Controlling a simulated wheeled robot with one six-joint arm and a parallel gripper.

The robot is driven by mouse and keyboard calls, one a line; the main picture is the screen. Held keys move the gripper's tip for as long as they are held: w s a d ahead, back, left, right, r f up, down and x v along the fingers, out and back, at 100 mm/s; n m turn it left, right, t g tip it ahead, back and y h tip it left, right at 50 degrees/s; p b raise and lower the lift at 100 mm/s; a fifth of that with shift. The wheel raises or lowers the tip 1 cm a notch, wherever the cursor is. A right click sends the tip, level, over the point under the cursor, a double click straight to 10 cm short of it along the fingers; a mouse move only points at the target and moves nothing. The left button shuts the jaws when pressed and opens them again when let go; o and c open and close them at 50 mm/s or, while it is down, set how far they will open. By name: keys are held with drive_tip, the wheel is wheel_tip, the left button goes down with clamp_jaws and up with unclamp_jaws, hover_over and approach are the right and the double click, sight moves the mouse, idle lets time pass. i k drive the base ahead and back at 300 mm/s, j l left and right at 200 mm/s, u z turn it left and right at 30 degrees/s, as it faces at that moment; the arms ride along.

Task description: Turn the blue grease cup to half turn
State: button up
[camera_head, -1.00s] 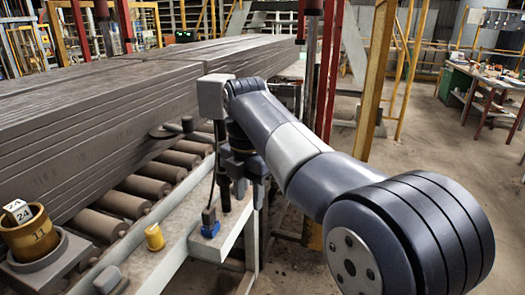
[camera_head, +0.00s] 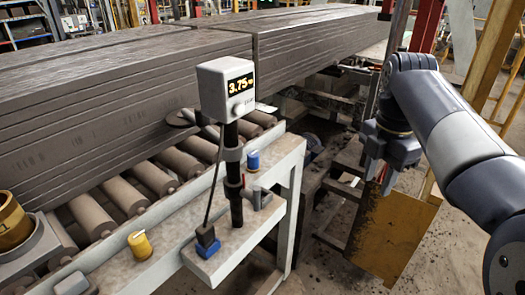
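The blue grease cup (camera_head: 253,160) is a small upright blue cap on the pale rail at the right end of the roller line, just right of the post with the display. Its turn position is too small to read. My gripper (camera_head: 381,178) hangs to the right of the rail, well apart from the blue cup, with its fingers pointing down. The fingers look spread with a gap and nothing between them. A yellow cup (camera_head: 140,244) with a pale pointer mark stands on the same rail at lower left.
A grey display box (camera_head: 226,88) reading 3.75 stands on a black post (camera_head: 235,185) close to the blue cup. A blue cable plug (camera_head: 208,248) sits on the bracket below. Rollers (camera_head: 153,178) and long clay slabs (camera_head: 110,110) lie behind. A rusty yellow plate (camera_head: 393,235) stands below my gripper.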

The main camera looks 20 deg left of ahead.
sight(253, 156)
drive_tip(key=i+u, duration=0.7)
drive_tip(key=u, duration=0.25)
drive_tip(key=i+l+u, duration=0.25)
drive_tip(key=u, duration=0.2)
